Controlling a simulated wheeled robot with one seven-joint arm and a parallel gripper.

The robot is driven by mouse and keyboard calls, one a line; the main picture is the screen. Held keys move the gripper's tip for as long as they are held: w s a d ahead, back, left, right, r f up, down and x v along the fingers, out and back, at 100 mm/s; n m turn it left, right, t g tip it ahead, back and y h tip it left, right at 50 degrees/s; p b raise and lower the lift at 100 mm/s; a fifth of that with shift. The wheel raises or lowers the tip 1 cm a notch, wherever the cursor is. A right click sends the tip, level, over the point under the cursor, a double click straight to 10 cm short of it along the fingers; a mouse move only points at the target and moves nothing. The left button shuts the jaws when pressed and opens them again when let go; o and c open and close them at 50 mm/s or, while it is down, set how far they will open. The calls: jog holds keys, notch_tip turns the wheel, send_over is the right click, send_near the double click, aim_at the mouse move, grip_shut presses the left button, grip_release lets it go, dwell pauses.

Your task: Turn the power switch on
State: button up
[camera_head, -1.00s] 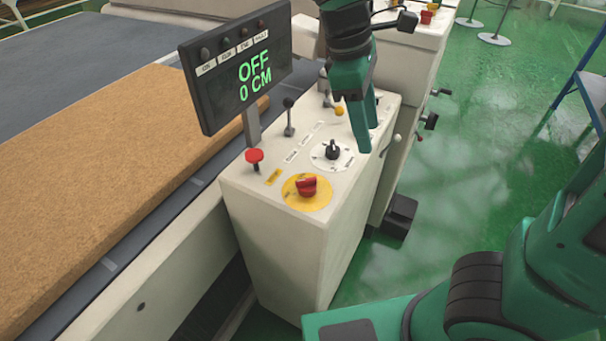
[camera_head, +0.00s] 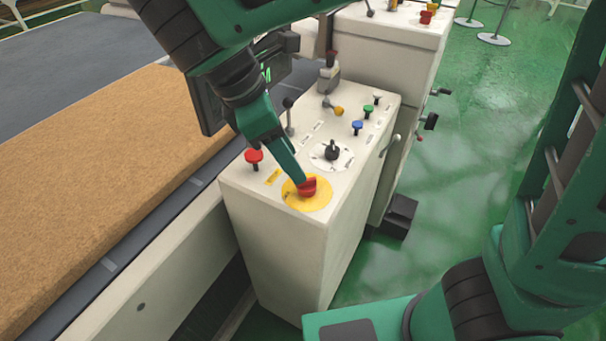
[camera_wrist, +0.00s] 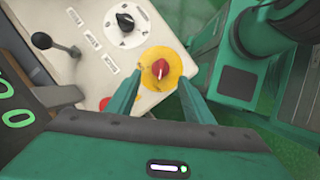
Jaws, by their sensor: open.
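The power switch, a red rotary knob (camera_head: 308,188) on a round yellow plate (camera_head: 318,204), sits on the near end of the white control console's top. In the wrist view the red knob (camera_wrist: 160,69) and its yellow plate (camera_wrist: 175,61) lie just beyond and between the fingertips. My gripper (camera_wrist: 158,84) is open, one finger to each side of the knob, with nothing held. In the head view my gripper (camera_head: 297,178) reaches down from the upper left to the knob. Whether the fingers touch the knob cannot be told. The display is mostly hidden behind my arm.
On the white console (camera_head: 285,245), a black dial (camera_head: 332,150), a red push button (camera_head: 254,157), a lever (camera_head: 289,112) and small coloured knobs stand close by. A brown mattress (camera_head: 110,170) lies to the left.

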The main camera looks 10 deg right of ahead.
aim_at(307, 185)
jog(key=x, duration=0.7)
jog(key=c, duration=1)
